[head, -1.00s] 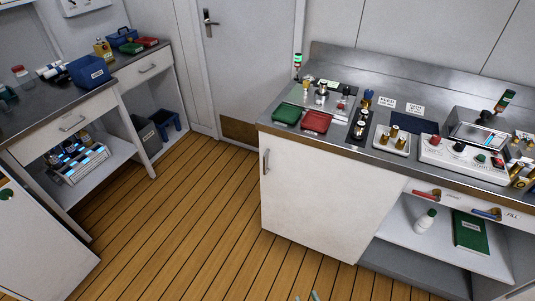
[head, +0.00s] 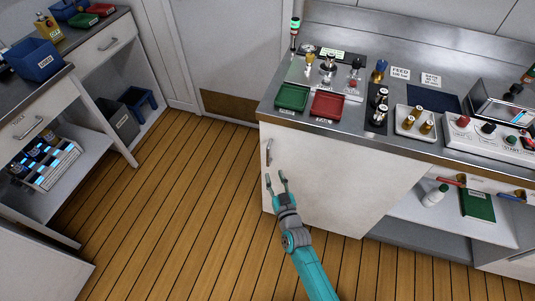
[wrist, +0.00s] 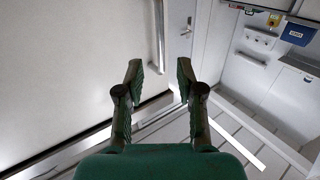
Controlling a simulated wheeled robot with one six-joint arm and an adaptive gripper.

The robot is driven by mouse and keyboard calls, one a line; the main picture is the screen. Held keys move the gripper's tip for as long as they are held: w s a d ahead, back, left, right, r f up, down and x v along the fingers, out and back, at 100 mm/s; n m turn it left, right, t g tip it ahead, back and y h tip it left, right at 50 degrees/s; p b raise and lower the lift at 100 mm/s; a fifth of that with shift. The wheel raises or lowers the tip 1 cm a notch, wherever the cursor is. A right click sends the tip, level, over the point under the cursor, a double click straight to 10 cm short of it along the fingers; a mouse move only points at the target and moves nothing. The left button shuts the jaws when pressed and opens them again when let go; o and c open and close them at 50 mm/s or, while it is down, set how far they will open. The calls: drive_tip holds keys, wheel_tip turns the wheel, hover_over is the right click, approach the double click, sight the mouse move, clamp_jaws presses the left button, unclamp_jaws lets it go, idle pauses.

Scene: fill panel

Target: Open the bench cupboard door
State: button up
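The bench cupboard door (head: 325,180) is a plain white panel under the left part of the steel-topped bench, and it is closed. Its vertical bar handle (head: 268,152) is near the door's left edge. In the wrist view the door (wrist: 70,60) fills the left side, with the handle (wrist: 158,35) ahead of the fingers, top centre. My gripper (head: 277,180) is open and empty, in front of the door and just below the handle in the head view. In the wrist view, my gripper's fingers (wrist: 158,75) stand apart with nothing between them.
The bench top (head: 345,137) carries a green tray (head: 292,97), a red tray (head: 327,105) and fittings. The wooden floor (head: 190,200) to the left is clear.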

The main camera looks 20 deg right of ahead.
sight(268, 159)
drive_tip(key=w, duration=0.9)
drive_tip(key=shift+w+d, duration=0.15)
drive_tip(key=shift+w, duration=0.1)
clamp_jaws()
